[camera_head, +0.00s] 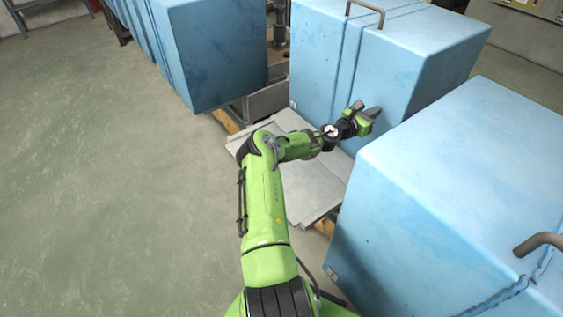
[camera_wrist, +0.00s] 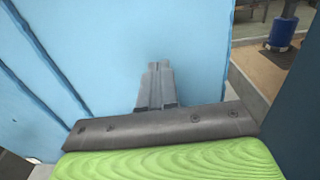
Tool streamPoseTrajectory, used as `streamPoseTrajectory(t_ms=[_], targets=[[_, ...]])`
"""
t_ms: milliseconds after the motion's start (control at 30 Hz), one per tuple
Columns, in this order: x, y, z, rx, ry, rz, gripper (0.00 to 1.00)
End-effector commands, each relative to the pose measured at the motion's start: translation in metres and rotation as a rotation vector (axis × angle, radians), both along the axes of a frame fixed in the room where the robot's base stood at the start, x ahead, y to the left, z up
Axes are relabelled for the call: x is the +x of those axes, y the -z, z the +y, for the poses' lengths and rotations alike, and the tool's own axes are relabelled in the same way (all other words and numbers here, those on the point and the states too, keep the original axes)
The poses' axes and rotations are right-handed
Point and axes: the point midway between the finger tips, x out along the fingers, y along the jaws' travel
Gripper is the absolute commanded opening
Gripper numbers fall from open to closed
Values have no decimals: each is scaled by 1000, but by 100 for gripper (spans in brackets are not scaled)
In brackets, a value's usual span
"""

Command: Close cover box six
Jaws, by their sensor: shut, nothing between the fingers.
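Several large light-blue cover boxes stand in the head view; I see no numbers on them, so I cannot tell which is box six. The middle blue cover box (camera_head: 345,65) has a bar handle (camera_head: 366,12) on top. My gripper (camera_head: 366,108) is at this box's near face, fingers shut and empty. In the wrist view my gripper's fingers (camera_wrist: 156,75) point at the blue face (camera_wrist: 110,50), close to its right edge. I cannot tell whether they touch it.
Another blue box (camera_head: 440,190) stands close on the right, with a handle (camera_head: 540,243). A further blue box (camera_head: 215,55) is at the back left. A grey metal plate (camera_head: 310,190) lies low between them. The floor (camera_head: 110,180) at the left is clear.

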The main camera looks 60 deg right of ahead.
Motion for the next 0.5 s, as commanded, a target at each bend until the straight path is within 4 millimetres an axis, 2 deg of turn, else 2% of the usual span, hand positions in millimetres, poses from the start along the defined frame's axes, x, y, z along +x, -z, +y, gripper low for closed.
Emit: streamPoseTrajectory(t_ms=[200,500], targets=[[-7,0,-14,0,0,1,0],[-9,-2,-17,-4,0,2,0]])
